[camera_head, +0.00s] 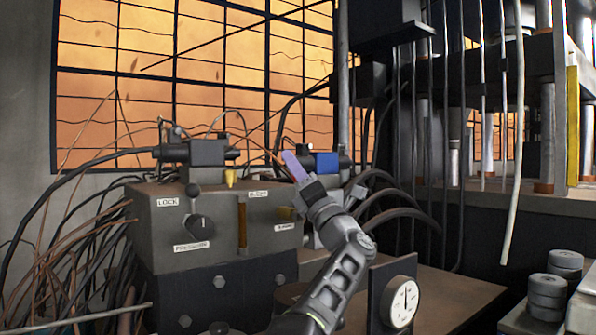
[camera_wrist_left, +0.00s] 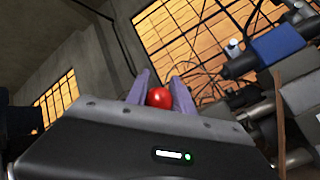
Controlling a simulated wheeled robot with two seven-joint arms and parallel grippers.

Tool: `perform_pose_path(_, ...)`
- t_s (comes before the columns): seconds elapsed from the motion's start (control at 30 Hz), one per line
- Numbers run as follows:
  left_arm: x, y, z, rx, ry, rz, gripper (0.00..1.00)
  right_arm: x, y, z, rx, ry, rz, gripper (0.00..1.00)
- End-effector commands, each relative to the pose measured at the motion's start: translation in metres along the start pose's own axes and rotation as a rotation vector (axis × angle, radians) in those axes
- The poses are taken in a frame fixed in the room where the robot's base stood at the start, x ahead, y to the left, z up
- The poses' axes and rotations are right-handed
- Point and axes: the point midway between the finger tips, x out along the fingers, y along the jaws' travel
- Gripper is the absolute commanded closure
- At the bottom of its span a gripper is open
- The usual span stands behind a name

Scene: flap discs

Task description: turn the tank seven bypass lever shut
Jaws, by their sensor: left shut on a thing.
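My left gripper (camera_head: 290,166), with purple fingers, is at the right end of the grey valve block (camera_head: 165,230) in the head view. In the left wrist view, my left gripper (camera_wrist_left: 159,92) is shut on a round red knob (camera_wrist_left: 159,98), which sits between its two fingers. The knob looks like the end of the bypass lever; the rest of the lever is hidden behind the gripper body. In the head view the fingers and wrist hide the knob. No tank seven label can be read. My right gripper is in neither view.
The block bears a black knob (camera_head: 200,226) and LOCK and PRESSURE labels. A blue-ended valve (camera_head: 326,162) is close behind the gripper. Cables crowd the left and back. A dial gauge (camera_head: 404,303) stands front right; stacked grey cylinders (camera_head: 547,298) stand farther right.

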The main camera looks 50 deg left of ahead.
Motion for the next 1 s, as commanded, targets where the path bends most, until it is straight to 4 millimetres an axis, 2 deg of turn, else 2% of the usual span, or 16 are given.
perform_pose_path(0.37,-0.0004,-0.0004,-0.0044,-0.003,0.012,0.006,1.0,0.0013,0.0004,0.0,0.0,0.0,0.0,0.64)
perform_pose_path(0.4,-0.0004,-0.0005,-0.0045,-0.003,0.012,0.006,0.71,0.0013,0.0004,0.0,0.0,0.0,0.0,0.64)
perform_pose_path(0.6,-0.0003,-0.0002,-0.0036,-0.004,0.01,0.005,0.54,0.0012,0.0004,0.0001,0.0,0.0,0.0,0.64)
perform_pose_path(0.67,-0.0003,-0.0001,-0.0031,-0.004,0.009,0.005,0.5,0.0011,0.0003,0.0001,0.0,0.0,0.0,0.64)
perform_pose_path(1.0,0.003,0.003,0.0011,-0.006,0.006,0.004,0.5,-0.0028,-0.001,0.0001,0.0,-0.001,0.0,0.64)
